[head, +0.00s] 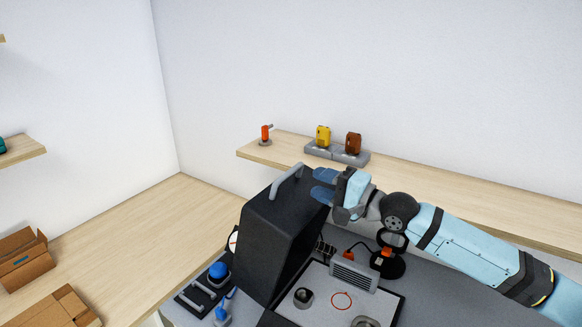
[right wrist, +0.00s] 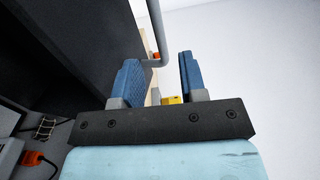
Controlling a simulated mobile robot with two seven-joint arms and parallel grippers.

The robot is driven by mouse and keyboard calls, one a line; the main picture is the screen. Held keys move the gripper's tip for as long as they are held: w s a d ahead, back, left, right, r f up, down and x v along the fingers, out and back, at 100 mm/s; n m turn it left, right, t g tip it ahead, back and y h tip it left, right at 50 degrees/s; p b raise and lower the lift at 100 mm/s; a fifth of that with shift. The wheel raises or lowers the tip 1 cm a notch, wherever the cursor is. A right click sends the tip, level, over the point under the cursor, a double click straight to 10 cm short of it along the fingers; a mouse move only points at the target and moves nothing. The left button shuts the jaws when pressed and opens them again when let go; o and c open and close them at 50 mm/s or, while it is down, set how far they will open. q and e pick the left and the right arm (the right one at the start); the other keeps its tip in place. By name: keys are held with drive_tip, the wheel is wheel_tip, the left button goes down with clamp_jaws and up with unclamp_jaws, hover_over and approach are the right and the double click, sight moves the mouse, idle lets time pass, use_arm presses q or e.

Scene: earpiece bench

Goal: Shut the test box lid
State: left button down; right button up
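The test box lid (head: 272,238) is a large black cover with a grey bar handle (head: 287,179) on its upper edge. It stands raised at the back left of the test box base (head: 322,309), whose light inside panel is uncovered. My right gripper (head: 319,183) is at the upper right of the lid, close to the handle, with blue fingers apart and nothing between them. In the right wrist view the handle (right wrist: 157,32) runs beyond the open fingers (right wrist: 160,75), and the dark lid fills the left side. Whether a finger touches the lid is unclear. My left gripper is out of view.
A shelf (head: 450,190) behind holds a yellow piece (head: 323,136), a brown piece (head: 353,144) and an orange piece (head: 265,134). A black panel with a blue knob (head: 218,270) lies left of the lid. Cardboard boxes (head: 25,260) stand at far left.

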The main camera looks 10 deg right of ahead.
sight(293, 173)
drive_tip(key=p+x, duration=0.1)
drive_tip(key=x, duration=0.5)
drive_tip(key=shift+w+a, duration=0.15)
drive_tip(key=shift+w, duration=0.2)
drive_tip(key=shift+p+x, duration=0.35)
drive_tip(key=shift+x, duration=0.4)
drive_tip(key=shift+f, duration=0.1)
drive_tip(key=shift+c, duration=0.3)
clamp_jaws()
